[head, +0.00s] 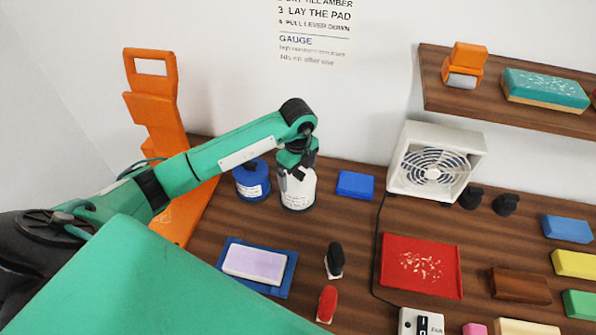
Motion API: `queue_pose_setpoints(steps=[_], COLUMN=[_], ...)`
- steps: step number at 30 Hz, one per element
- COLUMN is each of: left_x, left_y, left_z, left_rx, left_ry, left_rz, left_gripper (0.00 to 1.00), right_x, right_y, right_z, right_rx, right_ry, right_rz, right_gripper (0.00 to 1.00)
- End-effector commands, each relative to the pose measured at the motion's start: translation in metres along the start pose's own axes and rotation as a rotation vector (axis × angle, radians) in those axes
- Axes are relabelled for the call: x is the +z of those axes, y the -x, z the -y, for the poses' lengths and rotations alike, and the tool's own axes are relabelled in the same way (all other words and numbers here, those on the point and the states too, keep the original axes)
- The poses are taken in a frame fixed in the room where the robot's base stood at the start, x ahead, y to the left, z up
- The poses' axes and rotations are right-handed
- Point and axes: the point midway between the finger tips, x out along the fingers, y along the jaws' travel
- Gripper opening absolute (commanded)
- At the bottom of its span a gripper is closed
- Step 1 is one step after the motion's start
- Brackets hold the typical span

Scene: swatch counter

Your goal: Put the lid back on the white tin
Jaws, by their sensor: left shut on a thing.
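The white tin (298,193) stands upright on the brown counter, right of a blue tin (252,181). My left gripper (297,174) points down at the top of the white tin. It is shut on what appears to be the lid, which the fingers mostly hide. The tin's mouth is also hidden, so I cannot tell whether the lid touches the rim. My right gripper is not in view.
A blue block (355,185) and a white fan (434,163) stand to the right. In front are a pale pad on a blue tray (283,284), black (335,258) and red (327,303) handled tools, and a red tray (446,265). An orange stand (155,100) is at left.

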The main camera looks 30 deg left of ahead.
Motion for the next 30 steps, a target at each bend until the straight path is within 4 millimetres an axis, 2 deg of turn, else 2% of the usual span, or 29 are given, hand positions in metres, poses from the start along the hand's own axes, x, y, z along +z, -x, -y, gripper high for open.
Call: queue_pose_setpoints(steps=[14, 15, 16, 30], left_x=[0.0001, 0.0000, 0.0000, 0.0000], left_y=[-0.0003, -0.0003, -0.0003, 0.0028], left_z=[0.0001, 0.0001, 0.0001, 0.0001], left_rx=[0.000, 0.000, 0.000, 0.000], left_ry=[0.000, 0.000, 0.000, 0.000], left_rz=[0.000, 0.000, 0.000, 0.000], left_gripper=[0.71, 0.95, 1.00, 1.00], right_x=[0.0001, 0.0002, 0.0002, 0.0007], right_y=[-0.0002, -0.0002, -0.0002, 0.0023], right_z=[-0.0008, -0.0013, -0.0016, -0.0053], right_rx=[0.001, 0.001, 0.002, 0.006], right_ry=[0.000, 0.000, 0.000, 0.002], right_rz=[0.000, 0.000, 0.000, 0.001], right_gripper=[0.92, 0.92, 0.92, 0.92])
